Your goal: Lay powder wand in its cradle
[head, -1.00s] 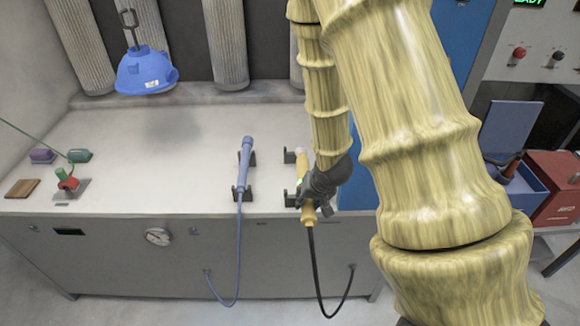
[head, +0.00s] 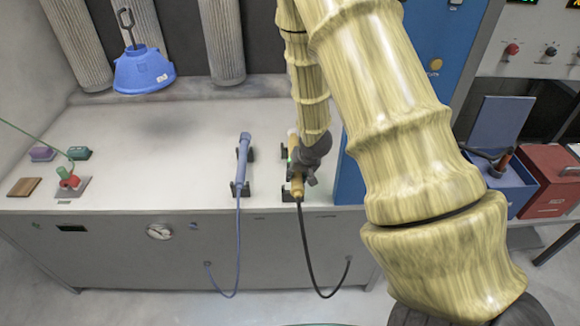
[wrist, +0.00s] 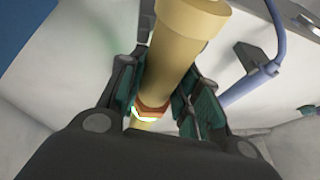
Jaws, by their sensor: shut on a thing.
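The yellow powder wand (head: 297,188) is in my gripper (head: 305,160), above the bench's front edge, with its black hose hanging from its near end. My gripper is shut on it; in the wrist view, the two dark fingers (wrist: 158,100) close around the wand's tan body (wrist: 188,45). The wand lines up with a black two-bracket cradle (head: 287,193) on the bench. My gripper hides part of the cradle and wand, so I cannot tell whether the wand touches the brackets.
A blue wand (head: 243,155) lies in a similar cradle to the left, its hose hanging in front. A blue hood (head: 143,70) hangs over the bench (head: 150,125). A blue panel (head: 350,180) stands close right of my gripper. The bench's middle left is clear.

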